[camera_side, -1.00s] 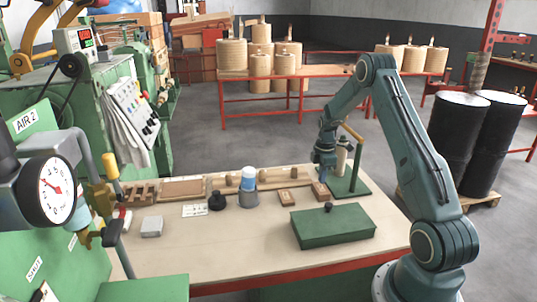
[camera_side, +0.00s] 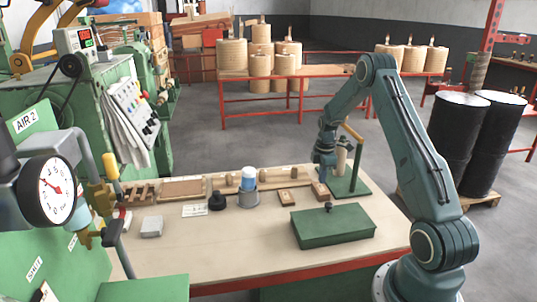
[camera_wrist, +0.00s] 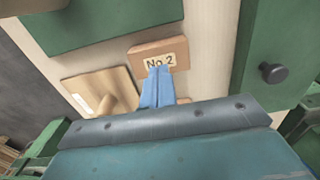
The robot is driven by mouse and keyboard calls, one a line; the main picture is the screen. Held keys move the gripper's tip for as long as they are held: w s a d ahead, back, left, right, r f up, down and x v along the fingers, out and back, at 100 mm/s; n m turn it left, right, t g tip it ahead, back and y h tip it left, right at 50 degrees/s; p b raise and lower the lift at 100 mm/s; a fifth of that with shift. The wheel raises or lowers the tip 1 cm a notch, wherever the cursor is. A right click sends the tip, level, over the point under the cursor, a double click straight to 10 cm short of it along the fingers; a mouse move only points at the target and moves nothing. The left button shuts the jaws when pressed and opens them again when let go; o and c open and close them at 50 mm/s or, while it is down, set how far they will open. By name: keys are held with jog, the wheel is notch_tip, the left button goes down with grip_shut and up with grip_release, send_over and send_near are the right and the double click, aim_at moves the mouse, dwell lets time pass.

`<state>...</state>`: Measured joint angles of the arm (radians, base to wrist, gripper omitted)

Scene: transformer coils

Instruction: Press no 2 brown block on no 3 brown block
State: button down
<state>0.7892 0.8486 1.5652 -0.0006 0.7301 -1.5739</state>
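The No 2 brown block (camera_wrist: 158,56), labelled in black on a pale tag, lies flat just beyond my fingertips in the wrist view. In the side view the same block (camera_side: 320,191) lies on the table right below my gripper (camera_side: 323,172). My blue fingers (camera_wrist: 158,72) are together, with their tips over the block's near edge; whether they touch it I cannot tell. Another brown block (camera_side: 288,198) lies to its left; its label is not readable. In the wrist view a brown piece (camera_wrist: 183,100) is mostly hidden behind the gripper.
A green box (camera_side: 333,226) with a black knob stands in front of the blocks. A green stand (camera_side: 352,186) rises just to their right. A wooden rail with pegs (camera_side: 222,182) runs behind. A grey cup with a blue cylinder (camera_side: 248,181) stands farther left.

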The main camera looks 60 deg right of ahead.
jog(key=shift+f, duration=1.25)
dwell(2.0)
jog(key=shift+r, duration=0.15)
jog(key=shift+r, duration=2.9)
